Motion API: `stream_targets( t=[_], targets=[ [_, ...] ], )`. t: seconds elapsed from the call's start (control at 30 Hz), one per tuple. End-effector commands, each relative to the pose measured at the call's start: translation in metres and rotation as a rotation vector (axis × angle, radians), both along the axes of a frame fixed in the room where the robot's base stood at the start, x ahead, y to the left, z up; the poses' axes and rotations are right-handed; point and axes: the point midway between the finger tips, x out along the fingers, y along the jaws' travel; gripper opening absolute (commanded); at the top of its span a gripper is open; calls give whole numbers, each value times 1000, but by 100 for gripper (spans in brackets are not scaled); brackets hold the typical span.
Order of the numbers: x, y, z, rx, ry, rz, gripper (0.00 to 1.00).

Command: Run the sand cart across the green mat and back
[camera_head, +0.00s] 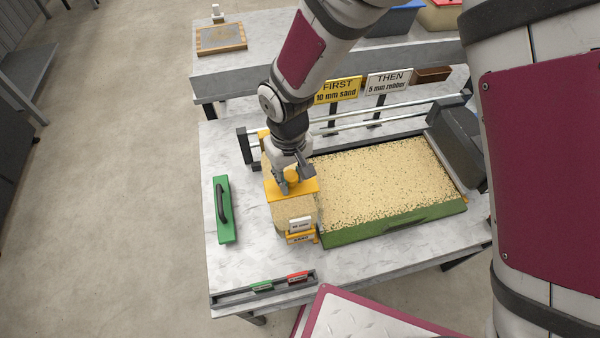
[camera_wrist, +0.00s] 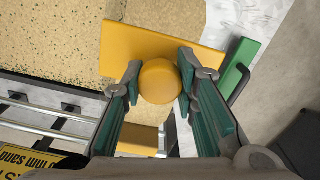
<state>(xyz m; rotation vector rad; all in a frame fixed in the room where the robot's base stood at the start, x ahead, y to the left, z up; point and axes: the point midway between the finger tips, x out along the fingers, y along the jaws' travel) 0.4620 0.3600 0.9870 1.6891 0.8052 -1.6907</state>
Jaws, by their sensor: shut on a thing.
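The sand cart (camera_head: 293,214) is a yellow-orange hopper filled with sand, at the left end of the mat. The green mat (camera_head: 395,225) lies in a frame on the table; its top is covered with tan sand with dark specks, and its green front edge shows. My gripper (camera_head: 291,184) is shut on the cart's round yellow knob. In the wrist view my gripper (camera_wrist: 159,84) has a green-padded finger on each side of the knob (camera_wrist: 159,82), above the yellow crossbar (camera_wrist: 205,58). My fingers and arm hide part of the cart's back.
Two metal rails (camera_head: 390,112) run behind the mat, with a dark block (camera_head: 455,140) at the right end. Signs reading FIRST 10 mm sand (camera_head: 337,91) and THEN 5 mm rubber (camera_head: 389,82) stand behind. A green handled tool (camera_head: 222,210) lies left; a marker tray (camera_head: 263,289) lies in front.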

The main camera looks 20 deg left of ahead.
Motion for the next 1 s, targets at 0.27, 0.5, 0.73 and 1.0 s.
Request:
stream_targets(
  t=[0.27, 0.5, 0.73, 1.0],
  targets=[
    [-4, 5, 0, 4, 0, 2, 0],
    [-5, 7, 1, 8, 2, 4, 34],
    [-4, 5, 0, 4, 0, 2, 47],
    [-2, 5, 11, 5, -2, 0, 47]
  ],
)
